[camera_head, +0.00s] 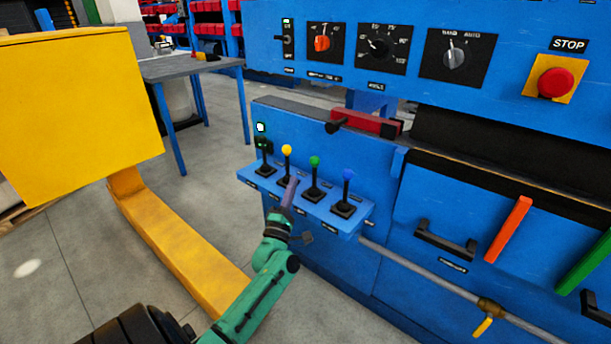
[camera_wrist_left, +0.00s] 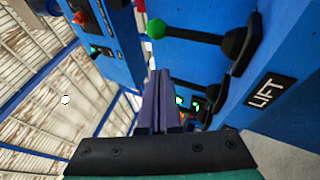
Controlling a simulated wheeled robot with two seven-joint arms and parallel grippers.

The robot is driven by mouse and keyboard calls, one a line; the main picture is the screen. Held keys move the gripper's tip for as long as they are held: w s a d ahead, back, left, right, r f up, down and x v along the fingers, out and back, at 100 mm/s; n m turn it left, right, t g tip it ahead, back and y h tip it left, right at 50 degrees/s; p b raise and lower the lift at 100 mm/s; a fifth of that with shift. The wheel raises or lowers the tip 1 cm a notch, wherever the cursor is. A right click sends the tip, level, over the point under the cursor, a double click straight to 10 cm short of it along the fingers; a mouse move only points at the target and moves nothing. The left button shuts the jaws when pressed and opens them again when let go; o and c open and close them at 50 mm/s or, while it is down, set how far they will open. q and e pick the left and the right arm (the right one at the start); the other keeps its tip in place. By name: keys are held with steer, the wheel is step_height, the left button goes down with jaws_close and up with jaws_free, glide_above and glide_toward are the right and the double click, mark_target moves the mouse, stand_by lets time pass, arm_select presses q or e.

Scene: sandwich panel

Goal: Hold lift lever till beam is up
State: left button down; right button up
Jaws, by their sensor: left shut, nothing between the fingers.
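Several levers stand in a row on a blue ledge (camera_head: 300,205) of the machine: a yellow-knobbed lever (camera_head: 286,150), a green-knobbed lever (camera_head: 315,161), a blue-knobbed lever (camera_head: 348,174) and a dark one (camera_head: 265,165) at the left end. My left gripper (camera_head: 292,183) is shut and empty, its fingertips between the yellow-knobbed and green-knobbed levers. In the left wrist view the shut fingers (camera_wrist_left: 159,85) cover part of one lever; the green knob (camera_wrist_left: 155,29) is clear of them. A LIFT label (camera_wrist_left: 265,92) shows near the lever bases. I cannot tell which part is the beam. My right gripper is out of view.
A red bar (camera_head: 368,122) lies above the levers. The upper panel has knobs and a red stop button (camera_head: 556,83). A yellow block-like structure (camera_head: 80,110) stands at the left, with a table (camera_head: 185,66) behind. A pipe (camera_head: 420,265) runs low at the right.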

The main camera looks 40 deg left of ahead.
mark_target(314, 177)
arm_select(q)
steer(key=shift+w+d+r, duration=0.15)
steer(key=shift+w+r, duration=0.25)
steer(key=shift+w, duration=0.4)
steer(key=shift+w+d+r, duration=0.2)
steer(key=shift+w+r, duration=0.2)
steer(key=shift+w, duration=0.35)
steer(key=shift+w+d+r, duration=0.15)
steer(key=shift+w+r, duration=0.25)
steer(key=shift+w, duration=0.4)
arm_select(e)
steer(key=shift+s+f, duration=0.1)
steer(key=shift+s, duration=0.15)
